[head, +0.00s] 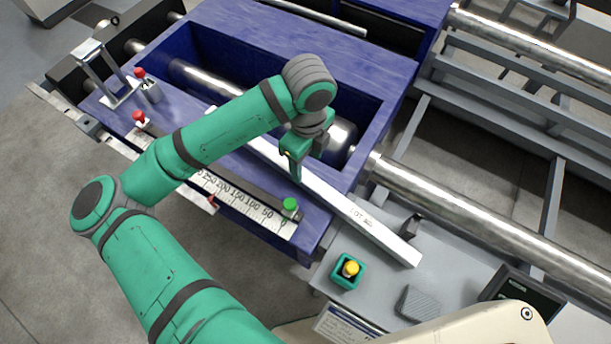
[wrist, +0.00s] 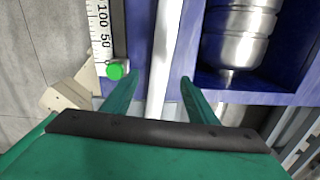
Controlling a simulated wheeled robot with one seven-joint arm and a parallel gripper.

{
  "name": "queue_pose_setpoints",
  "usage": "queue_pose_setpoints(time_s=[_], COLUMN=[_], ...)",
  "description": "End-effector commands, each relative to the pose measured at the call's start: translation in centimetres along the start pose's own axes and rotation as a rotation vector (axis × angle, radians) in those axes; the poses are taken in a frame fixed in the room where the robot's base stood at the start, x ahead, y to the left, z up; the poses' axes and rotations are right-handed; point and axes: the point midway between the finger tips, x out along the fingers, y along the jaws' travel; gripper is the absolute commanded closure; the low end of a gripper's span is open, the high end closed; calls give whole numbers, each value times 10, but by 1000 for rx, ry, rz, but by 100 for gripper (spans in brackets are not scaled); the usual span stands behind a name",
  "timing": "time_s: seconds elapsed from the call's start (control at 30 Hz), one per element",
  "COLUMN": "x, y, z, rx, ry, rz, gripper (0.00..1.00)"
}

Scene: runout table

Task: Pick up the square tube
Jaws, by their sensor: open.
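The square tube (head: 345,207) is a long, pale metal bar lying diagonally across the blue frame and over the grey table at the right. Its near end rests toward the yellow button, and part of its length is hidden behind my arm. My gripper (head: 297,168) is open and sits over the tube in the head view. In the wrist view the tube (wrist: 162,60) runs lengthwise between the two green fingers of my gripper (wrist: 155,88), with space on both sides. I cannot tell how far above it the fingertips are.
A ruler scale (head: 240,200) with a green knob (head: 290,204) lies left of the tube. A green box with a yellow button (head: 348,270), a dark block (head: 411,226) and a grey ribbed block (head: 418,303) are on the grey table (head: 385,285). Shiny rollers (head: 450,210) run behind.

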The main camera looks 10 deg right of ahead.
Motion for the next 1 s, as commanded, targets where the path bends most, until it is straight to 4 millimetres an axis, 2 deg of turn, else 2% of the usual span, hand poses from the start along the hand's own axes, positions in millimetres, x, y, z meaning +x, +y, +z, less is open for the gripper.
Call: queue_pose_setpoints(time_s=[0.1,0.43,0.7,1.0], x=[19,45,80,88], y=[1,1,2,1], z=[0,0,1,1], rx=[-2,-3,0,1], ry=[3,2,3,1], rz=[1,-1,-3,-3], gripper=[47,47,47,47])
